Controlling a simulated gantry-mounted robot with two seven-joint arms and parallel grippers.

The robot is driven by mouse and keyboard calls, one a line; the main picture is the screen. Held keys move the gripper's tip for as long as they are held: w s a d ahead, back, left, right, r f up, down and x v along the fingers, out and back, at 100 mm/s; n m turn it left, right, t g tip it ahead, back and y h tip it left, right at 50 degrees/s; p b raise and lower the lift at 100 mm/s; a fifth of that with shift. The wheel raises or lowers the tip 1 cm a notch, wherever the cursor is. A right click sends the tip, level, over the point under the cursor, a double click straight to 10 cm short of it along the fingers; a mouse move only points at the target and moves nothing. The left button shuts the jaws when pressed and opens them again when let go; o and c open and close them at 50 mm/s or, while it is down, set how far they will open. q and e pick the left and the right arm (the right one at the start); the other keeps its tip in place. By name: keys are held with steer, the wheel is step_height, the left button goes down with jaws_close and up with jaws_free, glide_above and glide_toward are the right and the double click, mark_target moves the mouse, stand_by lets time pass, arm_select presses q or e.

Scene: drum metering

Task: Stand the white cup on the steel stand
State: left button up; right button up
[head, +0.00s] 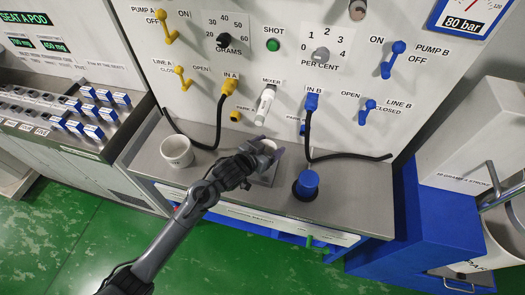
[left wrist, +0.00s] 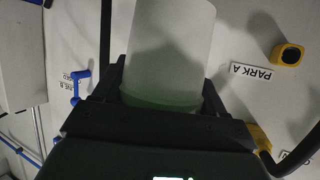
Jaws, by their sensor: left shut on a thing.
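My left gripper (head: 268,153) is shut on a pale, whitish cup (head: 269,146), in front of the panel and below the mixer nozzle (head: 265,105). In the left wrist view the cup (left wrist: 172,50) stands between the fingers, frosted white with a green band low down near the jaws. The steel stand (head: 264,178) shows partly under the gripper and cup. My gripper hides the cup's base, so I cannot tell whether it touches the stand. My right gripper is not in view.
A white tub (head: 177,151) stands on the steel counter (head: 350,190) to the left. A blue cylinder (head: 307,184) stands to the right. A black hose with a yellow plug (head: 226,92) and one with a blue plug (head: 312,102) hang on either side of the nozzle.

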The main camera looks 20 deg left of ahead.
arm_select(q)
steer(key=w+a+f, duration=0.2)
steer(key=a+f, duration=0.1)
steer(key=shift+b, duration=0.3)
step_height(320, 180, down, 3)
steer(key=shift+b, duration=0.35)
steer(key=shift+f, duration=0.1)
steer(key=shift+f, duration=0.1)
steer(key=o, duration=1.1)
steer(key=shift+f, duration=0.1)
steer(key=shift+o, duration=0.2)
